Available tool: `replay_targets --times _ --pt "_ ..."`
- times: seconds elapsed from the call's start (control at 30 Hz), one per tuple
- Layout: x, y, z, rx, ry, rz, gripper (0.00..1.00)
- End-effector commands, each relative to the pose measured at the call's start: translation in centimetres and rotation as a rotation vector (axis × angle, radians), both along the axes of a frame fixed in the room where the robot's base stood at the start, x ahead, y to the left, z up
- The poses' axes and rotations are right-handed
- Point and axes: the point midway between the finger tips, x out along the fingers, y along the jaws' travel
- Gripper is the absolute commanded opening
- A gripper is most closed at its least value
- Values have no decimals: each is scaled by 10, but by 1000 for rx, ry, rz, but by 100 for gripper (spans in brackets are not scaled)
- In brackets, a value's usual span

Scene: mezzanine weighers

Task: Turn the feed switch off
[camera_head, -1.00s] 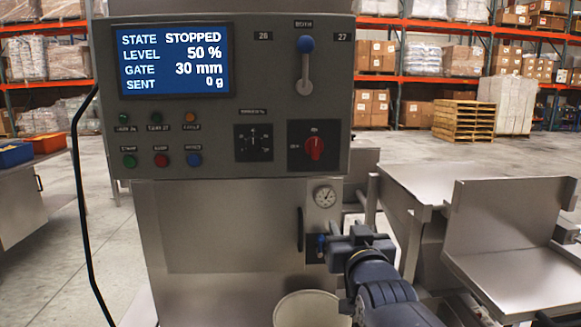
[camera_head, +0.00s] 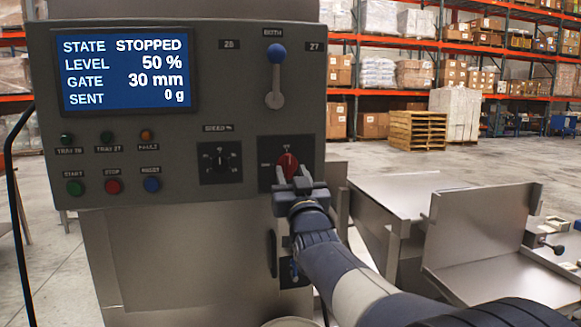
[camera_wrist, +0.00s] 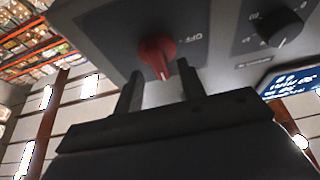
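The feed switch is a red rotary knob (camera_head: 288,165) on a dark plate at the lower right of the grey control panel (camera_head: 215,120). In the wrist view the red knob (camera_wrist: 157,55) shows near the top centre, with an "OFF" label to its right in that tilted view. My gripper (camera_head: 293,182) is just in front of and below the knob. In the wrist view my gripper's two fingers (camera_wrist: 158,92) stand apart, one on each side of the knob's lower end, with gaps between. Contact is not visible.
The screen (camera_head: 125,70) reads STOPPED, level 50 %, gate 30 mm, sent 0 g. A black speed dial (camera_head: 220,162) is left of the knob, and a blue-topped lever (camera_head: 276,75) is above it. Steel trays (camera_head: 500,245) stand to the right.

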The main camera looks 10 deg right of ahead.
Motion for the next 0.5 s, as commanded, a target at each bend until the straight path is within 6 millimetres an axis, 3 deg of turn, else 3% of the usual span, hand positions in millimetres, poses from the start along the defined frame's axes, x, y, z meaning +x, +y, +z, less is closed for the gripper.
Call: replay_targets --times 0.2,0.5 --pt "15 0 6 0 0 0 38" --pt "16 0 7 0 0 0 38"
